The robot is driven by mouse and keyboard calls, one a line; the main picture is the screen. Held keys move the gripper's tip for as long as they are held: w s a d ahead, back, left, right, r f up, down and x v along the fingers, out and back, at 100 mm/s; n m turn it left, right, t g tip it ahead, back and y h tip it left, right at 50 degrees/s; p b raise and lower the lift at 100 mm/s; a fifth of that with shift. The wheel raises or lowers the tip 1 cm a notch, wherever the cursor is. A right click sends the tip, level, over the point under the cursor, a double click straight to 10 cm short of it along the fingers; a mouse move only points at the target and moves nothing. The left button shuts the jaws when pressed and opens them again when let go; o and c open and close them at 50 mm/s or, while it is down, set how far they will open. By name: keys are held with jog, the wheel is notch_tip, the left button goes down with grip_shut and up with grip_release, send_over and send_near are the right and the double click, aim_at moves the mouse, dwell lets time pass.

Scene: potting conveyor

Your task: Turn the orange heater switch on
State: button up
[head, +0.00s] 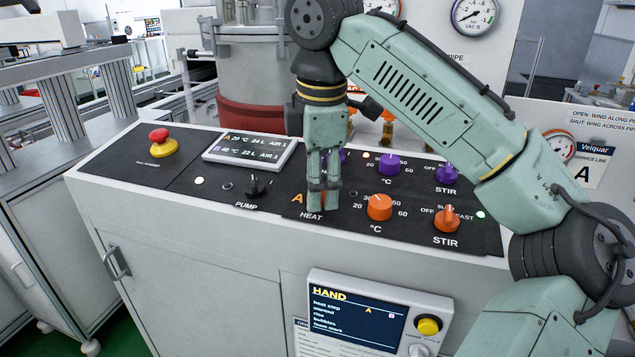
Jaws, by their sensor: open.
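The orange heater switch (331,198) is on the sloped black panel, above the word HEAT and beside an orange letter A. My gripper (321,203) points down right over it and hides most of it. Only bits of orange show around the fingertips, so I cannot tell which way the switch is turned. The gripper is open, with its fingers close together on either side of the switch. Whether they touch it is not clear.
Right of the gripper are an orange temperature knob (379,207), an orange stir knob (446,219) and purple knobs (389,164) behind. Left are a black pump switch (256,186), a small display (250,150) and a red emergency button (159,136). A steel vessel (250,75) stands behind.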

jog(key=shift+w+f, duration=0.1)
jog(key=shift+f, duration=0.3)
jog(key=shift+c, duration=0.3)
jog(key=c, duration=1.1)
